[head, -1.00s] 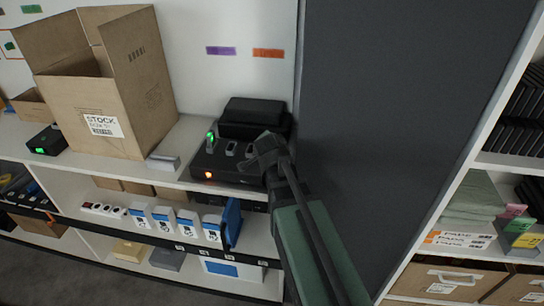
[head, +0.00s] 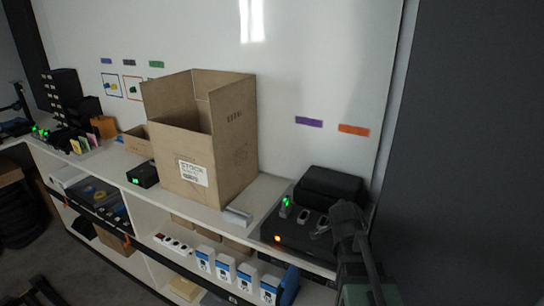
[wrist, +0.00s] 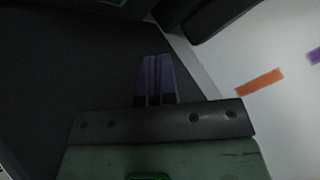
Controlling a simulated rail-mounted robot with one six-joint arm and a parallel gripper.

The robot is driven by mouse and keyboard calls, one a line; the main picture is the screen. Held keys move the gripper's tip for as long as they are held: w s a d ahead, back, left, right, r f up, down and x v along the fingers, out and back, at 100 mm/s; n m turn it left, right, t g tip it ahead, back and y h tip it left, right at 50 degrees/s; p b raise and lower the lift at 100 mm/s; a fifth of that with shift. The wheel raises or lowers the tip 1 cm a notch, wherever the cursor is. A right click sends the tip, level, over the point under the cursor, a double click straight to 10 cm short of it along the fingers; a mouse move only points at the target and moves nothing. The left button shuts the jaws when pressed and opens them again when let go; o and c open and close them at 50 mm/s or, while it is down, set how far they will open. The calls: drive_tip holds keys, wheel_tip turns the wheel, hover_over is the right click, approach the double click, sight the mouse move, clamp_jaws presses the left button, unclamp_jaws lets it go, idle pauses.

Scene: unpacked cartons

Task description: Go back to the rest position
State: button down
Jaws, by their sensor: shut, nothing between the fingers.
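My gripper shows in the wrist view (wrist: 155,78) with its two purplish fingers side by side, closed and empty. In the head view my arm rises from the bottom right, and its dark end (head: 346,216) is in front of the right part of the black device (head: 292,240) on the shelf top. That device has a green light and an orange light. I cannot tell from the picture whether the arm's end touches it.
An open cardboard carton (head: 208,178) stands on the shelf top (head: 140,178), left of the device. A small black box (head: 143,175) is left of the carton. Blue-and-white boxes (head: 224,268) stand below. A dark panel (head: 465,150) fills the right.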

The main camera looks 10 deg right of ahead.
drive_tip(key=s+a+f+n+g, duration=0.1)
drive_tip(key=s+f+n+g+y, duration=0.1)
drive_tip(key=s+n, duration=0.1)
drive_tip(key=s+a+f+n+g, duration=0.1)
drive_tip(key=s+n, duration=0.1)
drive_tip(key=shift+s+a+f+y, duration=0.15)
drive_tip(key=shift+a+f+y, duration=0.2)
drive_tip(key=shift+y, duration=0.05)
drive_tip(key=s+a+f+n+g+y, duration=0.1)
drive_tip(key=s+a+n+g+y, duration=0.1)
drive_tip(key=s+a+n, duration=0.2)
drive_tip(key=s+a+f+n+g+y, duration=0.1)
drive_tip(key=s+a+n, duration=0.4)
drive_tip(key=a, duration=0.6)
drive_tip(key=shift+s+a+f+g+y, duration=0.25)
drive_tip(key=shift+s+g+y, duration=0.3)
drive_tip(key=shift+g, duration=0.65)
